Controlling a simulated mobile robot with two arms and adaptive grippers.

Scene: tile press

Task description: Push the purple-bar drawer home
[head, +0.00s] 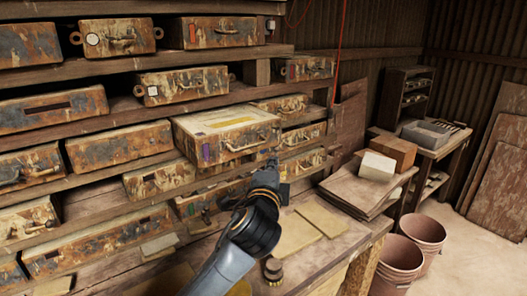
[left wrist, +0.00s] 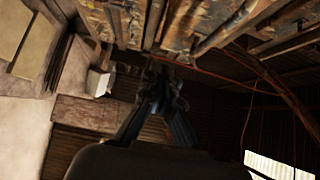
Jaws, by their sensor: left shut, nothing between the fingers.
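The purple-bar drawer (head: 228,143) sticks out of the rack in the head view. Its open top shows pale yellow contents, and a purple bar marks the left of its worn front, with a handle to the right. My left gripper (head: 272,165) is shut and empty, close to the lower right corner of this drawer's front. Whether it touches the drawer I cannot tell. In the left wrist view the shut fingers (left wrist: 164,78) point toward worn drawer fronts along the top. My right gripper is not in view.
Other rusty drawers, such as one below left (head: 120,147), fill the wooden shelves. A bench (head: 325,255) below holds flat boards and small round weights. Two buckets (head: 398,265) stand at right, near a side table with boxes (head: 390,150).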

